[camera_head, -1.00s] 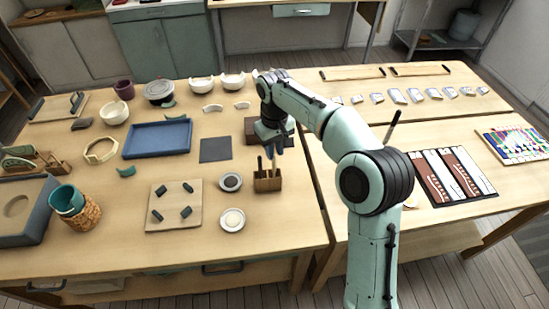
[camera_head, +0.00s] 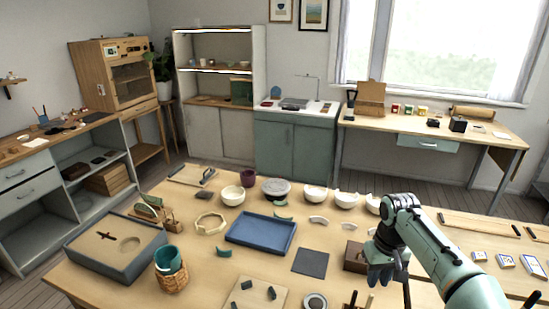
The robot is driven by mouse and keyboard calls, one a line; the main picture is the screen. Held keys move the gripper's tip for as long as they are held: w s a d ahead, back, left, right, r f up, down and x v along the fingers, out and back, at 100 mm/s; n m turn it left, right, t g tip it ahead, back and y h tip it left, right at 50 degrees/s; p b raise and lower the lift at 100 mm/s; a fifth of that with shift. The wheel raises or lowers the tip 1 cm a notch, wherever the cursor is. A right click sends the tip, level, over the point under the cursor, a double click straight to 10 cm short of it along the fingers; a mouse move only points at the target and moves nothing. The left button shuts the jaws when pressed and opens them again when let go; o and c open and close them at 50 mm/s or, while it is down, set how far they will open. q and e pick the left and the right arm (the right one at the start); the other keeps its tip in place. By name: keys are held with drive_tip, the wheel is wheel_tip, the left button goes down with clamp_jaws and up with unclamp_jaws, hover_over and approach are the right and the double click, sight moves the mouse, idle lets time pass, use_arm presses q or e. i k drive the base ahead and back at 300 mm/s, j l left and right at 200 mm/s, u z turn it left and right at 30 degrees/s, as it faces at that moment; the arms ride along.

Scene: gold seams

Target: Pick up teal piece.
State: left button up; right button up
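A curved teal piece (camera_head: 224,252) lies on the table, left of centre, just below the blue tray. A teal broken cup (camera_head: 168,260) stands in a woven holder (camera_head: 173,282) at the left front. My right gripper (camera_head: 380,280) hangs fingers down at the right, by a brown wooden block, well away from the teal pieces. Its fingers overlap from this angle, so I cannot tell how far apart they are. I see nothing held. My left gripper is out of view.
The blue tray (camera_head: 262,232) is empty, with a dark mat (camera_head: 310,261) to its right. White bowls (camera_head: 316,193) line the back. A grey sandbox (camera_head: 115,248) stands at the left. A board (camera_head: 255,296) with dark pieces is at the front. Bare table lies around the nearer teal piece.

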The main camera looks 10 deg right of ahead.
sight(225, 253)
drive_tip(key=k, duration=1)
